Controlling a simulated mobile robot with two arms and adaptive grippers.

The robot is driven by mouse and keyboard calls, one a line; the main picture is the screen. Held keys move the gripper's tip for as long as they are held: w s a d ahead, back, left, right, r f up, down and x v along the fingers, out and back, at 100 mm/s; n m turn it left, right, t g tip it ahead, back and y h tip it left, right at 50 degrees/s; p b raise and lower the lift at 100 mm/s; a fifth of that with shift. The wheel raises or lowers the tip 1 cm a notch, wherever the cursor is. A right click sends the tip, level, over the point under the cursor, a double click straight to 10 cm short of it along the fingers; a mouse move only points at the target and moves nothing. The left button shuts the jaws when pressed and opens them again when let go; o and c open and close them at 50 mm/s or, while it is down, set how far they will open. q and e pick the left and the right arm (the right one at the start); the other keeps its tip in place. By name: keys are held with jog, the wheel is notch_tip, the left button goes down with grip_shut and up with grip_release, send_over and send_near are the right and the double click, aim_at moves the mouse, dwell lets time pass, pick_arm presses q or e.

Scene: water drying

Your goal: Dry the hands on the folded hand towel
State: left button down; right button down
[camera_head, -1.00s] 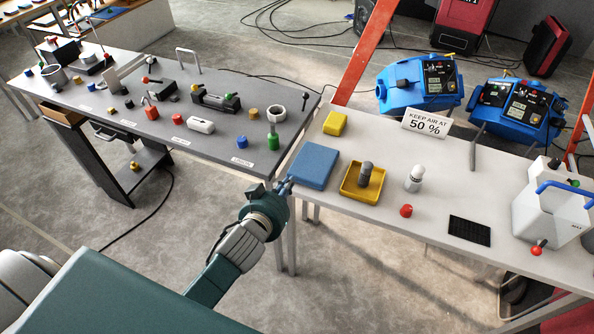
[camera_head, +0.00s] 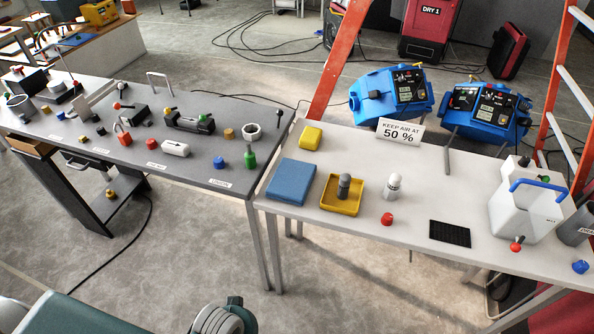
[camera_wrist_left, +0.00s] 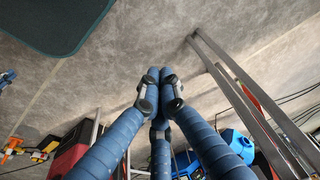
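The folded blue hand towel (camera_head: 291,182) lies flat at the left end of the white table (camera_head: 415,222). In the head view my left arm shows only at the bottom edge, well below and in front of the towel, with its gripper out of frame. In the left wrist view the blue fingers of my left gripper (camera_wrist_left: 160,76) come together at the tips, over bare floor, with nothing seen between them. The towel is not seen in the wrist view. My right gripper is in neither view.
A yellow sponge (camera_head: 311,138), a yellow tray (camera_head: 341,207) with a grey object, a white bottle (camera_head: 393,188) and a red cap (camera_head: 387,219) are near the towel. A grey table (camera_head: 130,155) with many small parts adjoins on the left. The floor in front is clear.

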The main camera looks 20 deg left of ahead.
pick_arm(q)
jog(key=s+f+g, duration=0.1)
jog(key=s+f, duration=0.2)
jog(key=f, duration=0.5)
jog(key=s+f, duration=0.4)
jog(key=f, duration=0.4)
jog(key=s+a+f, duration=0.3)
jog(key=s+f, duration=0.7)
jog(key=s, duration=0.3)
jog(key=shift+s+a+f+g, duration=0.15)
jog(key=shift+a+f+g, duration=0.1)
jog(key=shift+g, duration=0.15)
jog(key=shift+d, duration=0.1)
